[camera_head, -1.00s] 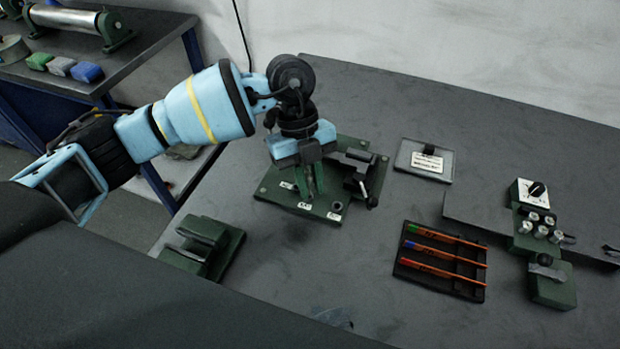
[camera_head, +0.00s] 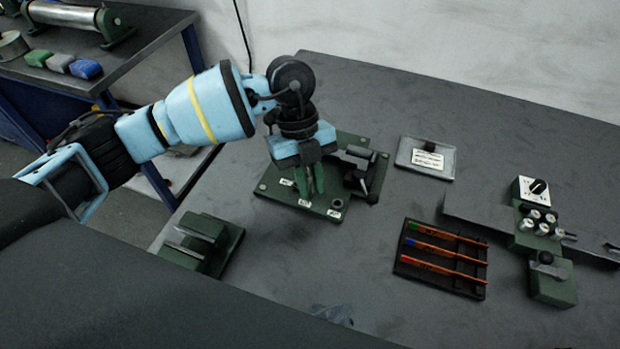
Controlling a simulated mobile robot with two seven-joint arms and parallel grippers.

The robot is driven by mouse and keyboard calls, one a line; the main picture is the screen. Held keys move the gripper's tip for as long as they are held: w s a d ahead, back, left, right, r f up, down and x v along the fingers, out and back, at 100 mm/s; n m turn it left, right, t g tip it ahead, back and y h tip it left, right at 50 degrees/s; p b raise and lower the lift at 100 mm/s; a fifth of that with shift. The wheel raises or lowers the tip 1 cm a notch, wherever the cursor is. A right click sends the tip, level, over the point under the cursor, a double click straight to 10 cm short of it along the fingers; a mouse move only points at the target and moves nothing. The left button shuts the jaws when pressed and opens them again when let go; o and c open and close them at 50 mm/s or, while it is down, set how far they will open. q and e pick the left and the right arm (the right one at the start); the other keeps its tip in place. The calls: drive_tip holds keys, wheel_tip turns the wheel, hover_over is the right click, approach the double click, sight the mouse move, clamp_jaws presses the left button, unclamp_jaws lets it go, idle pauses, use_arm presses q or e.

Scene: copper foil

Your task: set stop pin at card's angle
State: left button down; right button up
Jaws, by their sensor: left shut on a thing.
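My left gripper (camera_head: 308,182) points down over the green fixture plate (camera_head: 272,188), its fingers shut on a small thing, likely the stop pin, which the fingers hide. White labels (camera_head: 334,213) mark the plate's front edge, with a round hole (camera_head: 337,203) near the right one. A clamp-like part with a dark lever (camera_head: 361,184) stands on the plate's right side. The card (camera_head: 429,160) lies on a grey holder behind and to the right; its writing is too small to read. My right gripper is not in view.
A black tray (camera_head: 407,271) holds 3 orange rods with green, blue and red ends. A green block with knobs and a white dial box (camera_head: 531,189) stands at the right. A green slotted block (camera_head: 205,232) is at the front left. The table middle is clear.

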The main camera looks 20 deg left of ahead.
use_arm(q)
drive_tip(key=shift+f, duration=0.25)
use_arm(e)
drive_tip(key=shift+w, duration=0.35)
use_arm(q)
drive_tip(key=shift+f, duration=0.5)
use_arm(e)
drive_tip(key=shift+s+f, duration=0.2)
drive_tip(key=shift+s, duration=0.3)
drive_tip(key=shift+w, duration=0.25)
use_arm(q)
drive_tip(key=c, duration=1.6)
unclamp_jaws()
drive_tip(key=shift+c, duration=0.2)
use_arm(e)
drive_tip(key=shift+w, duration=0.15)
use_arm(q)
drive_tip(key=shift+r, duration=0.2)
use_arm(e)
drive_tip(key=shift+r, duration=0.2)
